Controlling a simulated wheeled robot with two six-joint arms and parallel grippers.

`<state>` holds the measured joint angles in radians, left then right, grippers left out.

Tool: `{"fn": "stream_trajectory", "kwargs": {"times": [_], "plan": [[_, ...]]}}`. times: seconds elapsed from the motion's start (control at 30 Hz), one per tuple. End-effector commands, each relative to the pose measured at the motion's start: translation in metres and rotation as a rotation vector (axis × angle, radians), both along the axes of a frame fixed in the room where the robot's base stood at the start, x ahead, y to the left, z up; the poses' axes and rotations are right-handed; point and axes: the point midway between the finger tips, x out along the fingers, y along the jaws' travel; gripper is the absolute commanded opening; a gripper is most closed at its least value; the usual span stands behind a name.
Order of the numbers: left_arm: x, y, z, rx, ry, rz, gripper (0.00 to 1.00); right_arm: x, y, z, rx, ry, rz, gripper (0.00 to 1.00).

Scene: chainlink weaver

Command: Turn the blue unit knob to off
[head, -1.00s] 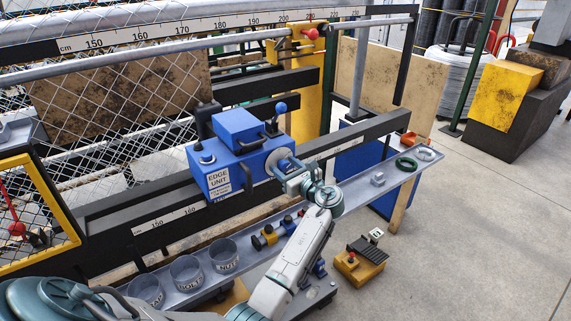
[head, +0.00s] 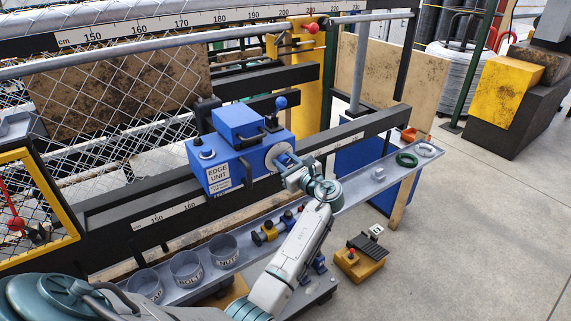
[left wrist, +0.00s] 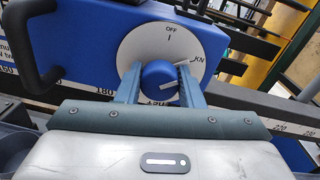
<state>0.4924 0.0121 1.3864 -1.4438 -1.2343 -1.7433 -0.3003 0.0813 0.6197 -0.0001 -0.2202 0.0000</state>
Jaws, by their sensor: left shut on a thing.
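The blue edge unit (head: 225,165) sits on the dark rail, with a white round dial (head: 280,157) on its right face. In the left wrist view the dial (left wrist: 138,45) has OFF at its top and a second mark, partly readable as "KN", at its right. The blue knob (left wrist: 159,74) stands at the dial's middle. My left gripper (left wrist: 160,82) is shut on the knob, one finger on each side. In the head view my left gripper (head: 288,170) reaches the dial and hides the knob. A white line shows low on the knob, but its exact direction is unclear. My right gripper is out of view.
A black handle (left wrist: 28,50) stands left of the dial. The floor at right is open.

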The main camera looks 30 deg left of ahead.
Motion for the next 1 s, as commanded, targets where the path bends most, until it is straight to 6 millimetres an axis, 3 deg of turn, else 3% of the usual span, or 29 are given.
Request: {"fn": "stream_trajectory", "kwargs": {"times": [1.0], "plan": [[-0.001, 0.000, -0.004, -0.323, -0.775, 0.002, 0.11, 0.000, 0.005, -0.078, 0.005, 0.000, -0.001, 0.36]]}}
